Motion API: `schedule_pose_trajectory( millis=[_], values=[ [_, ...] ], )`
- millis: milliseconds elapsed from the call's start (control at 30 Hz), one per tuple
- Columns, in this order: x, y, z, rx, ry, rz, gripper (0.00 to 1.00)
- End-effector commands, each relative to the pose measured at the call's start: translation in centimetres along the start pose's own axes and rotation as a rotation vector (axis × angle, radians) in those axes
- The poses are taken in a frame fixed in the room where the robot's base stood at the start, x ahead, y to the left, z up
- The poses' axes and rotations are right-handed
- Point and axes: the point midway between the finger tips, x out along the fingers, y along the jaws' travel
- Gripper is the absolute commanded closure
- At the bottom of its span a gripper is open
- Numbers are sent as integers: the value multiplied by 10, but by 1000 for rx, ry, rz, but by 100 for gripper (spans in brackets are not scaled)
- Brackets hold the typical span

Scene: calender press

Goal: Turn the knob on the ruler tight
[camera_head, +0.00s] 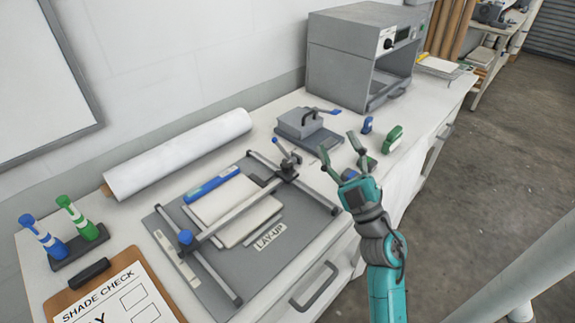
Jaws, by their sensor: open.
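The metal ruler (238,213) lies slantwise across the grey lay-up board (285,262), over a stack of pale sheets (224,200). A round blue knob (185,237) sits at its left end. A dark clamp with a small lever-like handle (287,158) stands at its right end. I cannot tell from this view how tight either is. My gripper (337,148) is open and empty, right of the ruler's right end and apart from it. Its two fingers are spread and point toward the back of the bench.
A grey block press (309,122) stands behind the board, with a large grey machine (352,58) at the back. A green item (392,139) and a blue item (367,125) lie near my gripper. A white roll (180,153), brushes and a clipboard (120,290) occupy the left.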

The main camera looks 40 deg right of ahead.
Motion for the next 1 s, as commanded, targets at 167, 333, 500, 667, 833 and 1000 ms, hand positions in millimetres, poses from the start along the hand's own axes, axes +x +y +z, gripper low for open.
schedule_pose_trajectory(
  millis=[167,333,500,667,833,1000],
  values=[
    [-2,-26,5,-584,84,-151,40],
    [-12,-56,22,-1115,208,-308,40],
    [-30,-83,50,-1587,384,-468,40],
    [-49,-99,74,-1881,550,-583,40],
    [-58,-105,87,-2014,646,-636,40],
    [-52,-113,90,-2030,662,-641,40]
  ],
)
